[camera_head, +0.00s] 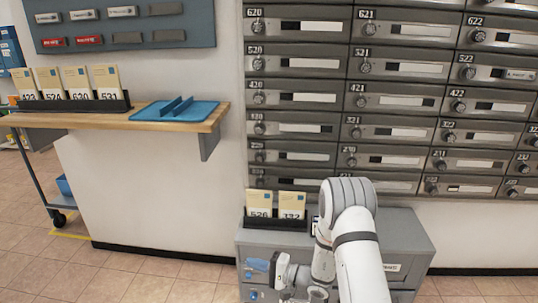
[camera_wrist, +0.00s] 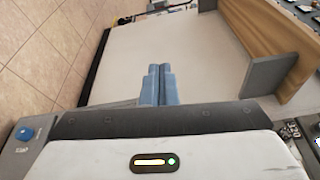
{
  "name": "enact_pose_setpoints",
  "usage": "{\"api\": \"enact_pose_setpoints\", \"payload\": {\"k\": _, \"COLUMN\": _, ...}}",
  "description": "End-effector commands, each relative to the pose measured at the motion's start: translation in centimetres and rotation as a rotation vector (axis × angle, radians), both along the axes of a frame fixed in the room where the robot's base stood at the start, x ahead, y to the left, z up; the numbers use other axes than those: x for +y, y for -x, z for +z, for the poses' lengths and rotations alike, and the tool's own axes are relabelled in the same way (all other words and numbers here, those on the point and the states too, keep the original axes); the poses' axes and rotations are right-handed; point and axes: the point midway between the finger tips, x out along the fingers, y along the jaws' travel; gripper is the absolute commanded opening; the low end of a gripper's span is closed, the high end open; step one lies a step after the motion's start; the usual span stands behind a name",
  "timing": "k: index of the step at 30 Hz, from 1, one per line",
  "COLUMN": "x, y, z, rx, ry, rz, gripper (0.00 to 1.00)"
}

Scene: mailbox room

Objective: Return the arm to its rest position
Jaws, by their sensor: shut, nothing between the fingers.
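My white arm rises at the lower right of the head view, bent over in front of the low grey cabinet (camera_head: 410,240). My gripper (camera_wrist: 160,70) shows in the wrist view as two blue fingers pressed together, with nothing between them. In the head view the arm's end is low at the cabinet's front, and I cannot make out the fingertips there. The wrist view is turned on its side, with the fingers seen against a pale wall.
A wooden shelf (camera_head: 90,119) on the left holds a blue tray (camera_head: 190,112) and a black rack (camera_head: 75,106) of numbered cards. Another card rack (camera_head: 275,222) stands on the cabinet, close to my arm. Grey mailboxes (camera_head: 300,92) fill the wall behind. Tiled floor (camera_head: 130,285) is clear at the lower left.

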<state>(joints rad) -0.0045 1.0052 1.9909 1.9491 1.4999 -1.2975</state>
Motion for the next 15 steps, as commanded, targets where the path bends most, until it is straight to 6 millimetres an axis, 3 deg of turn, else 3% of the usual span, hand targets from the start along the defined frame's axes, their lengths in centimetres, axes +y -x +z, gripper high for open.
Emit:
{"api": "enact_pose_setpoints", "payload": {"k": 1, "x": 0.4, "y": 0.9, "z": 4.7, "rx": 0.006, "ry": 0.016, "rz": 0.064, "gripper": 0.00}}
{"api": "enact_pose_setpoints", "payload": {"k": 3, "x": 0.9, "y": 2.7, "z": 8.7, "rx": 0.028, "ry": 0.050, "rz": 0.156, "gripper": 0.00}}
{"api": "enact_pose_setpoints", "payload": {"k": 8, "x": 1.0, "y": 7.3, "z": 16.8, "rx": 0.077, "ry": 0.173, "rz": 0.342, "gripper": 0.00}}
{"api": "enact_pose_setpoints", "payload": {"k": 15, "x": -1.2, "y": 14.4, "z": 26.7, "rx": 0.130, "ry": 0.451, "rz": 0.532, "gripper": 0.00}}
